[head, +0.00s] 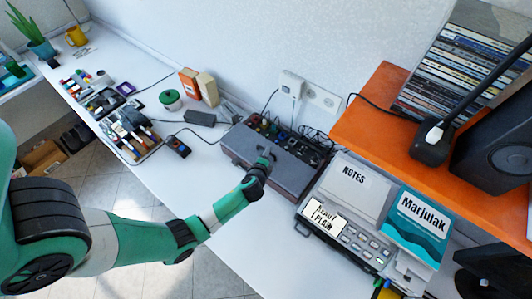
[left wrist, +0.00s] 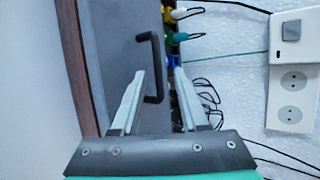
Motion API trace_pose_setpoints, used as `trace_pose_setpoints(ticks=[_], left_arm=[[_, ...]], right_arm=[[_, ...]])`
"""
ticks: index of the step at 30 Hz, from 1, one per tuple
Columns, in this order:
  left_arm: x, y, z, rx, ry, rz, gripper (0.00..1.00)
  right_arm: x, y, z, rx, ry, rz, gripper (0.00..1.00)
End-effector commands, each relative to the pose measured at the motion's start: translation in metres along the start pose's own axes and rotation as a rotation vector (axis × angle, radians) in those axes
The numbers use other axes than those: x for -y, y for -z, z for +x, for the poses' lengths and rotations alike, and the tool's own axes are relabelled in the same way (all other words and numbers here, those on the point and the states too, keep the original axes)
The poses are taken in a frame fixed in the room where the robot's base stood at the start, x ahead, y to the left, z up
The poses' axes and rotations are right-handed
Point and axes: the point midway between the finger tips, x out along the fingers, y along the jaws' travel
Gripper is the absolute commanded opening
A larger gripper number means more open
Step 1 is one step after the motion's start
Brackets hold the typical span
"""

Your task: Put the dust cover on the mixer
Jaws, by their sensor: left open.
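The mixer (head: 236,160) is a low dark unit with brown wooden sides, on the white desk by the wall; its wooden side also shows in the left wrist view (left wrist: 75,60). Coloured plugs and cables (left wrist: 176,36) run along its back edge. A flat grey panel with a black handle, apparently the dust cover (head: 285,182), lies over the front part of the mixer; I cannot tell how it is seated. My left gripper (head: 266,161) is open at the handle (left wrist: 155,70). In the left wrist view the handle shows between its two fingers. The right gripper is out of view.
A grey keypad device (head: 360,240) with a Marjulak book (head: 415,225) stands close right of the mixer. An orange shelf (head: 385,110) with discs and a speaker rises at the right. A small black device (head: 178,146) lies left. The desk's front strip is clear.

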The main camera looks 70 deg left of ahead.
Motion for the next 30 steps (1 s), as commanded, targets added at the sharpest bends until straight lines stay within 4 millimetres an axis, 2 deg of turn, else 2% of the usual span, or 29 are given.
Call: trace_pose_setpoints(ticks=[10,12,18,30], left_arm=[[0.003,0.000,-0.087,-0.005,0.002,0.003,0.44],[0.007,-0.001,-0.099,-0.003,-0.002,0.006,0.44],[0.002,-0.001,-0.111,-0.001,0.000,0.001,0.44],[0.000,0.000,-0.110,0.000,0.000,0.000,0.44]], right_arm=[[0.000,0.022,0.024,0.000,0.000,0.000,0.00],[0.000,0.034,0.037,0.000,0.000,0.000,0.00],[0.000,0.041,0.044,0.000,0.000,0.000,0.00],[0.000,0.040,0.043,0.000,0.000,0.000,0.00]])
